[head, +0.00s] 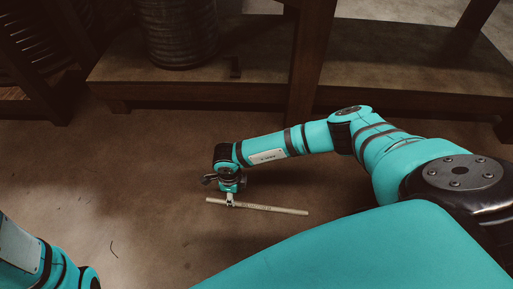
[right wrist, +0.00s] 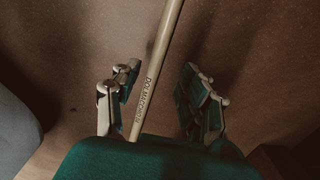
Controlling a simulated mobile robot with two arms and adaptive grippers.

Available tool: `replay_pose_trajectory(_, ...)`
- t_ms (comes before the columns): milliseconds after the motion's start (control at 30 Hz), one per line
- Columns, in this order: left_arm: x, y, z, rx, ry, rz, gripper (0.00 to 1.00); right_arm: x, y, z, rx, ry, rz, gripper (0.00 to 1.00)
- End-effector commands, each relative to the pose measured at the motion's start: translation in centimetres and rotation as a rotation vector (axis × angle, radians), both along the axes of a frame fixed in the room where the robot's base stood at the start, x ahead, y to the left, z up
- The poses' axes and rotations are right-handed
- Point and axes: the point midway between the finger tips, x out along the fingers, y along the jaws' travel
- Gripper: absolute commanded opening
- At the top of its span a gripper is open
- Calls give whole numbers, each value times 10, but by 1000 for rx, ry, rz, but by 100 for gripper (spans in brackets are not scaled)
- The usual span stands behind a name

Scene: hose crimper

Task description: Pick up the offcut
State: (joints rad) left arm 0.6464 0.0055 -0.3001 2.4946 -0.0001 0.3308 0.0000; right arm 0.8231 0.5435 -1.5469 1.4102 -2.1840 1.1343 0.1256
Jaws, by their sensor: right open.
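The offcut (head: 270,208) is a thin, pale rod lying on the brown floor in the head view. My right gripper (head: 230,202) points down over the rod's left part. In the right wrist view the offcut (right wrist: 157,70) runs from the top edge down between the two spread fingers of the open gripper (right wrist: 162,95), closer to the left finger. Dark lettering shows on its near part. The fingers are not closed on it; their exact height above the floor is hard to tell. My left arm shows at the lower left of the head view, its gripper out of view.
A dark wooden shelf frame (head: 190,94) stands behind, with a post (head: 310,65) and a ribbed, coiled cylinder (head: 180,35) on its low shelf. The floor around the rod is clear.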

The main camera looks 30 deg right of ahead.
Motion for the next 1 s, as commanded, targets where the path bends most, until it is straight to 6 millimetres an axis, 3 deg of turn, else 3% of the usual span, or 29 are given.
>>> replay_pose_trajectory(100, -12, 0, -7, 0, -35, 1, 40, -1, 3, -17, 1, 1, 1, 44)
replay_pose_trajectory(300, -11, -1, -34, 1, -31, 1, 40, -1, 6, -46, -1, 1, 0, 44)
replay_pose_trajectory(600, -11, -1, -35, 1, -31, 1, 40, -1, 6, -48, 0, 0, 0, 44)
replay_pose_trajectory(933, -11, -1, -35, 2, -32, 1, 40, -1, 6, -48, 0, 0, -1, 2)
replay_pose_trajectory(1000, -11, -1, -35, 2, -32, 1, 40, -1, 6, -48, 0, 0, -1, 0)
